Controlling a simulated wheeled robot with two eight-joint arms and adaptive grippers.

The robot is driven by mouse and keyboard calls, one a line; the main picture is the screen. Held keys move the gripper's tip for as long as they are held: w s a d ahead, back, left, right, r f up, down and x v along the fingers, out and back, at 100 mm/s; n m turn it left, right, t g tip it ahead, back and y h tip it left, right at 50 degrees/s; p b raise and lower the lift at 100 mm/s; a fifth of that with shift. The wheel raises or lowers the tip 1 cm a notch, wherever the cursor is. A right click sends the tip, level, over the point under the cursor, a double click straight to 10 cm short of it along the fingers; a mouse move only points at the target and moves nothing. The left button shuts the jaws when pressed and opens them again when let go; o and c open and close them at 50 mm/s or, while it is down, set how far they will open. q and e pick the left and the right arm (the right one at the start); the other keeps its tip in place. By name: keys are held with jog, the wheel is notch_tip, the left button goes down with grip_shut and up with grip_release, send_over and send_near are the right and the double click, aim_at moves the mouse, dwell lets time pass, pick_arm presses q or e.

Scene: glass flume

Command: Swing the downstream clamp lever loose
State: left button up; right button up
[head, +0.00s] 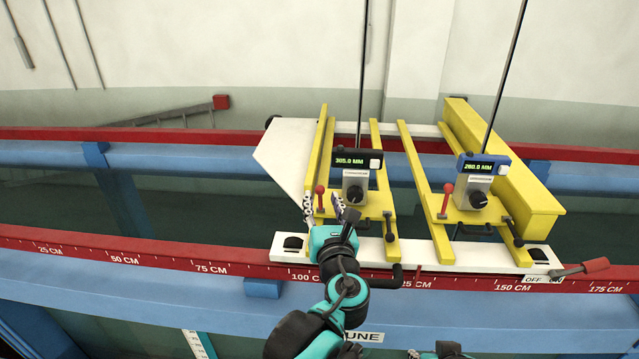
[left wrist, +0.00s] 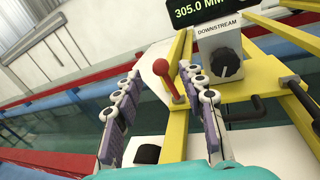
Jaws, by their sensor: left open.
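The downstream clamp lever (head: 319,190) is a short upright rod with a red ball knob on the left yellow carriage. In the left wrist view its red knob (left wrist: 161,68) shows beside the gauge box (left wrist: 221,52) labelled DOWNSTREAM. My left gripper (head: 322,204) is open, its fingers on either side of the lever in the head view. In the left wrist view the knob shows in the gap between the two fingers (left wrist: 165,95). I cannot tell whether either finger touches it.
A second red-knobbed lever (head: 446,190) stands on the right carriage beside its gauge (head: 478,189). Two thin rods rise from the gauges. A red handle (head: 583,268) sits at the right by an OFF label. The red scaled rail (head: 150,259) runs along the front.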

aim_at(320, 194)
pick_arm(q)
jog(key=x, duration=0.5)
jog(key=shift+w+f+p, duration=0.15)
jog(key=shift+f+p, duration=0.05)
jog(key=shift+p, duration=0.15)
jog(key=shift+s+r, duration=0.15)
jog(key=shift+s, duration=0.2)
jog(key=shift+w, duration=0.1)
grip_shut()
